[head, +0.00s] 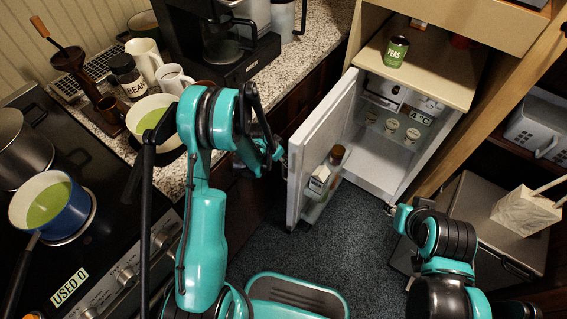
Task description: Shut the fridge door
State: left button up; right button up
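The small white fridge (378,169) stands under a wooden counter in the middle right of the head view. Its door (318,123) is open and swung out to the left. The inside and the door's shelf, with a carton (318,180) and a brown-capped bottle (336,155), are exposed. My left gripper (279,158) is beside the outer face of the door, close to its outer edge; I cannot tell whether it touches. My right gripper (391,209) is low near the fridge's right front corner. Both grippers' fingers are too small or hidden to read.
Several cups (392,125) stand on the fridge shelf. A grey box (480,225) stands to the right. The left counter and stove (60,270) hold pots and mugs. Dark floor (345,235) before the fridge is clear.

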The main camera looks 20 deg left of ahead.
pick_arm(q)
jog(key=x, duration=0.3)
jog(key=shift+b, duration=0.4)
jog(key=shift+r, duration=0.1)
grip_shut()
jog(key=shift+d, duration=0.1)
